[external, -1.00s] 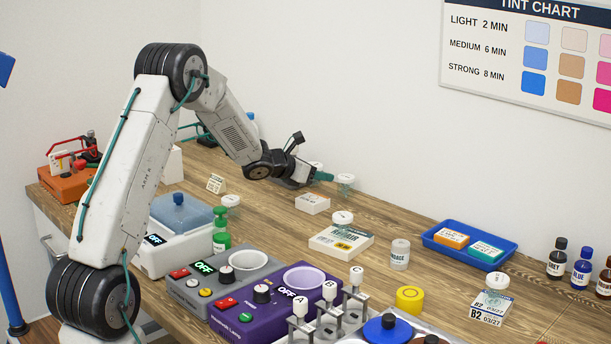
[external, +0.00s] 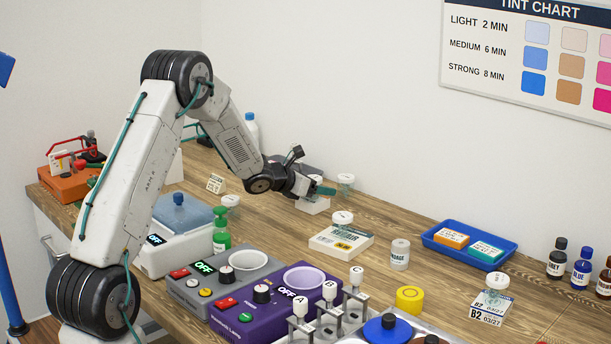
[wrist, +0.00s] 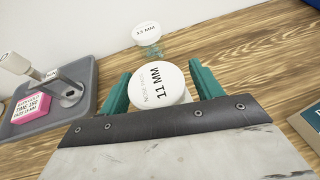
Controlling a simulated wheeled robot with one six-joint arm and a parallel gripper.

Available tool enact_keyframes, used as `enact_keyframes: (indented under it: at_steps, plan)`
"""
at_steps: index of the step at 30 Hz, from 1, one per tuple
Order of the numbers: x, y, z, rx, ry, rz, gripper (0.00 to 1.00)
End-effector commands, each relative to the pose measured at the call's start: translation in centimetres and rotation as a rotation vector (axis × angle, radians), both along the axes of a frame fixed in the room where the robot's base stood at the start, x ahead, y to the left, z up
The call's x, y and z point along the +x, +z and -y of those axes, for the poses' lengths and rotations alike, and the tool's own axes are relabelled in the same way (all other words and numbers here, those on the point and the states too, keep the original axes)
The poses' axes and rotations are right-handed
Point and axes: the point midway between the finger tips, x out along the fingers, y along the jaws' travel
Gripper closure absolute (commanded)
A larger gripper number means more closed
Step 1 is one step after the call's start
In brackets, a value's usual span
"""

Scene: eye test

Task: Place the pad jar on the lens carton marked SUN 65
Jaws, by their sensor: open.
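A pad jar with a white lid marked 11 MM (wrist: 158,84) is between the green fingers of my gripper (wrist: 162,88) in the wrist view. The fingers are open, with a gap visible on the lid's right side. In the external view my gripper (external: 324,190) is low over the table and hides that jar. A small white carton (external: 312,207) shows just below my gripper. I cannot read SUN 65 on either carton.
A second jar, marked 13 MM (wrist: 146,32), stands just beyond the fingers. A grey tray (wrist: 82,72) with a pink box (wrist: 32,107) is at left. A carton edge (wrist: 309,125) is at right. A white jar (external: 399,254) and blue tray (external: 455,254) stand farther right.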

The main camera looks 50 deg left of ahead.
Motion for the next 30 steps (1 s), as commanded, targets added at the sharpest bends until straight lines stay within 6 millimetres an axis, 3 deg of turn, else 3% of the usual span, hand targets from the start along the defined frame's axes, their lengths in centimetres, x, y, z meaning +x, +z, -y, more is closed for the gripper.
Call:
enact_keyframes:
  at_steps: [5, 19, 24, 30]
  plan:
    - [-0.9, 0.8, -0.2, 0.000, 0.001, 0.000, 0.35]
    - [-9.4, 4.3, -1.5, 0.001, 0.002, 0.001, 0.35]
    - [-10.7, 4.8, -1.7, 0.000, 0.001, 0.001, 0.35]
    - [-11.0, 4.9, -1.7, 0.000, 0.000, 0.001, 0.35]
